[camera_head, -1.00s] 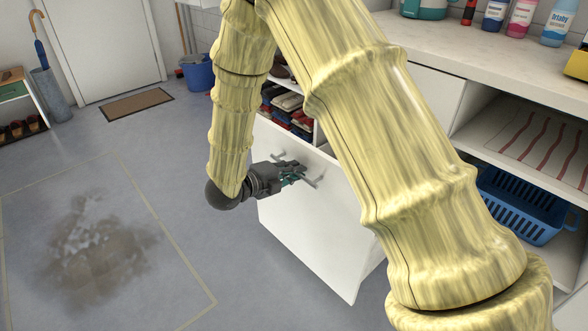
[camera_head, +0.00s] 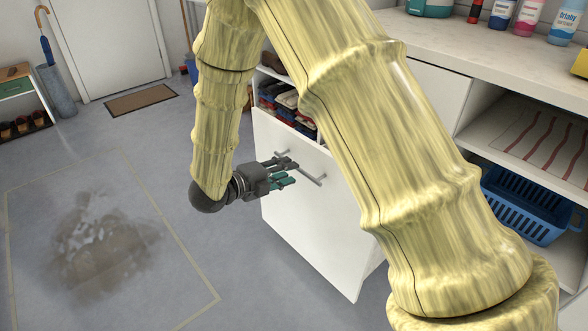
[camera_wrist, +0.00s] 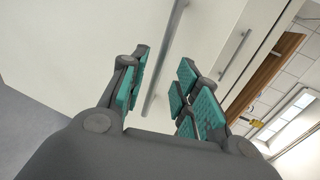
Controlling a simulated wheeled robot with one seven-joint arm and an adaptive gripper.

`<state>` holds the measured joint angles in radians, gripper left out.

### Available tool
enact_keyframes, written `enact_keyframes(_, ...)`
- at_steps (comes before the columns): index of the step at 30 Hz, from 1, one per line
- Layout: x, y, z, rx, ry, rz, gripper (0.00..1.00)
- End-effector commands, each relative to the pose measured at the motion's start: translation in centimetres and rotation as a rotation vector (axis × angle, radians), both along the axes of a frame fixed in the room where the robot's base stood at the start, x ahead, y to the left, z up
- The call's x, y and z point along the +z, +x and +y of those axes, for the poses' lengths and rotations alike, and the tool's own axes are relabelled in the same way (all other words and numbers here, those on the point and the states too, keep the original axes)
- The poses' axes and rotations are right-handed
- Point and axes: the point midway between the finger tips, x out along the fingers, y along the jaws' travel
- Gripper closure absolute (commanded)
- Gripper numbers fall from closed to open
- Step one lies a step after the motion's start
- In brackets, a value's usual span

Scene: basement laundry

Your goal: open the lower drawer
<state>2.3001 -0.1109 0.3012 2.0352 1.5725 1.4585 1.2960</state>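The white drawer front (camera_head: 310,235) is low in the cabinet, left of my forearm in the head view. Its bar handle (camera_head: 314,178) is near the top. The front stands out in front of a shelf space; my arm hides how it joins the cabinet. My gripper (camera_head: 288,171) is just left of the handle, fingers pointing at it. In the wrist view my gripper (camera_wrist: 163,75) has its teal-padded fingers spread, with the handle bar (camera_wrist: 155,80) showing in the gap between them. No contact is visible. A second bar handle (camera_wrist: 234,52) shows farther right.
Folded clothes or shoes (camera_head: 287,103) lie behind the drawer front's top edge. A countertop (camera_head: 470,50) with bottles and a blue basket (camera_head: 525,205) are at right. Open floor (camera_head: 120,200) with a stain lies at left.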

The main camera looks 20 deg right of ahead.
Motion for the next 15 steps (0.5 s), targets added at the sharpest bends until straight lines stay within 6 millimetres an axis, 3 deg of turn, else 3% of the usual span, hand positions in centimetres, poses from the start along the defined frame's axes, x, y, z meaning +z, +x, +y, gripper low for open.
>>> enact_keyframes(6,1.0,-1.2,3.7,0.002,0.0,0.0,0.69)
enact_keyframes(15,1.7,-2.0,6.3,0.001,0.001,0.001,0.69)
